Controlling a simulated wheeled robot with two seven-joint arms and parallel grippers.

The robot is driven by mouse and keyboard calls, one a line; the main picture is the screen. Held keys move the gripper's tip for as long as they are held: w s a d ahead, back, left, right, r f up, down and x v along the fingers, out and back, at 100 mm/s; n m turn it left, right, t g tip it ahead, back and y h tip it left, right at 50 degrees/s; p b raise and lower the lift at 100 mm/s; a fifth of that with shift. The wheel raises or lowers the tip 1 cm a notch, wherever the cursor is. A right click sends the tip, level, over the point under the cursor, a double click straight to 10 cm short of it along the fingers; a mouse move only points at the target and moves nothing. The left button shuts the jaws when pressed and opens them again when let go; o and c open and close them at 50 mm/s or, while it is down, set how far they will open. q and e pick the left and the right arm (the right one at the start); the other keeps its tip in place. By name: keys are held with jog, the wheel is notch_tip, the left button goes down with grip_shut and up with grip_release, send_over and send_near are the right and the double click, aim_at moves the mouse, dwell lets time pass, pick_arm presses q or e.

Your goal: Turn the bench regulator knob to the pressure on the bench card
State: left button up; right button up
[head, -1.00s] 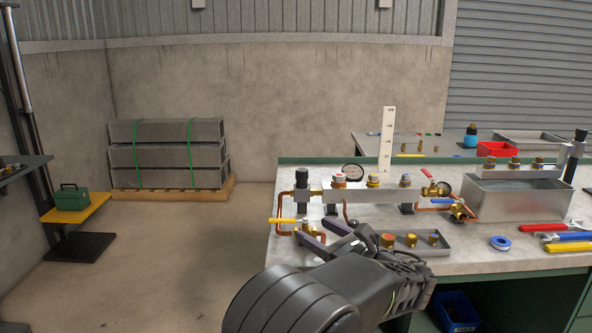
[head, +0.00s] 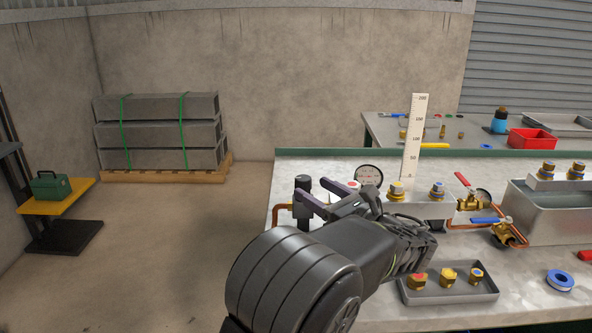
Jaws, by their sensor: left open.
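A black upright knob (head: 303,184) stands at the left end of a silver manifold (head: 427,210) on the bench; I take it as the regulator knob. My left gripper (head: 316,193) is open and empty, its two fingers pointing towards the knob. The nearer finger overlaps the knob's body in the picture; I cannot tell whether they touch. A round white-faced gauge (head: 369,174) stands behind the manifold, its reading too small to tell. A white upright scale (head: 415,138) with numbers up to 200 stands behind it. I cannot make out a separate bench card. My right gripper is out of view.
My left arm hides the manifold's lower left part. A grey tray (head: 450,295) with brass fittings lies in front. Valves with red (head: 465,182) and blue (head: 487,220) levers sit to the right. A metal tank (head: 550,225) and a tape roll (head: 560,280) lie further right.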

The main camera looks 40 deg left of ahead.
pick_arm(q)
jog(key=shift+s+d, duration=0.1)
jog(key=shift+b+x, duration=0.4)
jog(key=shift+x, duration=3.5)
grip_shut()
